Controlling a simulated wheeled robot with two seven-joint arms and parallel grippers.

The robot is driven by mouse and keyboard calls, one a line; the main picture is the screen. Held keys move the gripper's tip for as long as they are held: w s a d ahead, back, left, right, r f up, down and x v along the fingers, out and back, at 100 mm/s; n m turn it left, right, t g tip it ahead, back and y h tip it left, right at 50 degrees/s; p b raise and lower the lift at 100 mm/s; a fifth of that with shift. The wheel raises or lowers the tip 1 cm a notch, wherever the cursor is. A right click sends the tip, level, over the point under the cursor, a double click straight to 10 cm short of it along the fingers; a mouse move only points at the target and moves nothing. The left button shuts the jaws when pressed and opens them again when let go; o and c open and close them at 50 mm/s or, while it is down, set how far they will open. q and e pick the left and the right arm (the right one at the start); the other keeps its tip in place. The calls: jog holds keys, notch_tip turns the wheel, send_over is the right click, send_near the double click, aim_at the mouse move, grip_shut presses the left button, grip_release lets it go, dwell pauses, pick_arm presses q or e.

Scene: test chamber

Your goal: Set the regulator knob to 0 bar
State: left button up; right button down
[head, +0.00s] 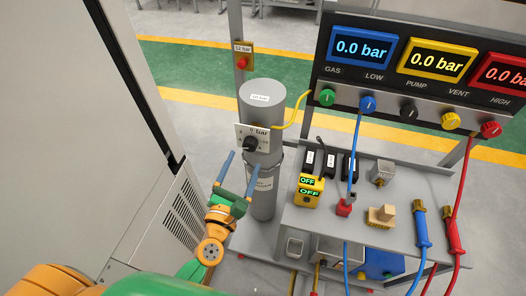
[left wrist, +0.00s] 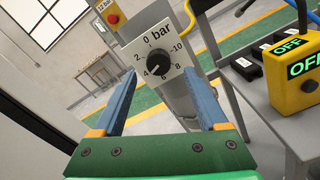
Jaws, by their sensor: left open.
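The black regulator knob (head: 251,144) sits on a white dial plate (head: 262,131) on the front of a grey cylinder (head: 262,180). In the left wrist view, the knob (left wrist: 158,62) is encircled by a scale from 0 to 10 bar, with 0 at the top left. Its mark seems to point toward 4, but it is too small to be sure. My left gripper (head: 241,165) is open, with its two blue fingers pointing toward the plate. In the left wrist view, the left gripper (left wrist: 161,76) frames the knob from a short distance, apart from it. The right gripper is not in view.
A panel with displays reading 0.0 bar (head: 362,47) stands at the right. Below it, a grey bench (head: 315,225) holds a yellow OFF box (head: 309,190) and cables. A red button box (head: 242,60) is behind the cylinder. A pale cabinet (head: 80,130) stands at the left.

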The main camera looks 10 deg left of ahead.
aim_at(249, 148)
pick_arm(q)
jog(key=w, duration=0.5)
jog(key=shift+a, duration=0.15)
jog(key=shift+w, duration=0.4)
jog(key=shift+s, duration=0.15)
jog(key=shift+c, duration=0.5)
grip_shut()
jog(key=shift+m, duration=0.3)
